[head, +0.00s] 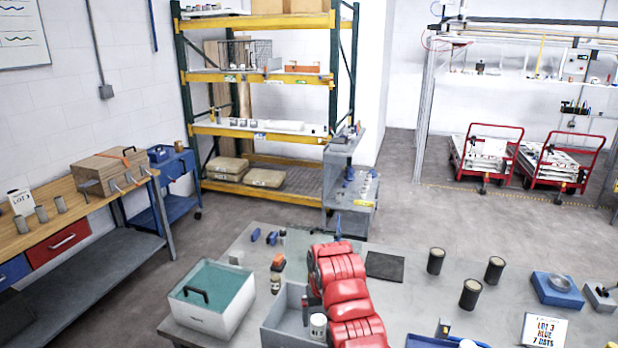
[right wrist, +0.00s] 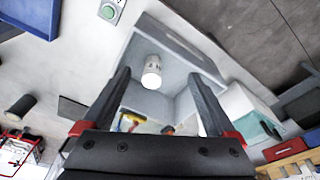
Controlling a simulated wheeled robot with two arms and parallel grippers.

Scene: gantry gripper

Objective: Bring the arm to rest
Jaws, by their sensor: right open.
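My right arm, red, reaches over the grey table (head: 430,290) from the bottom of the head view. My right gripper (head: 308,306) is mostly hidden by the arm, beside a grey open bin (head: 284,312). In the right wrist view my right gripper (right wrist: 159,75) is open, its two dark fingers apart with nothing held. A white can (right wrist: 152,72) is inside the grey bin (right wrist: 178,62), seen beyond the gap between the fingers. The can (head: 318,326) also shows in the head view. My left gripper is in neither view.
A white tub with teal contents (head: 212,295) stands left of the bin. Small bottles and clamps (head: 277,270) lie behind the bin.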

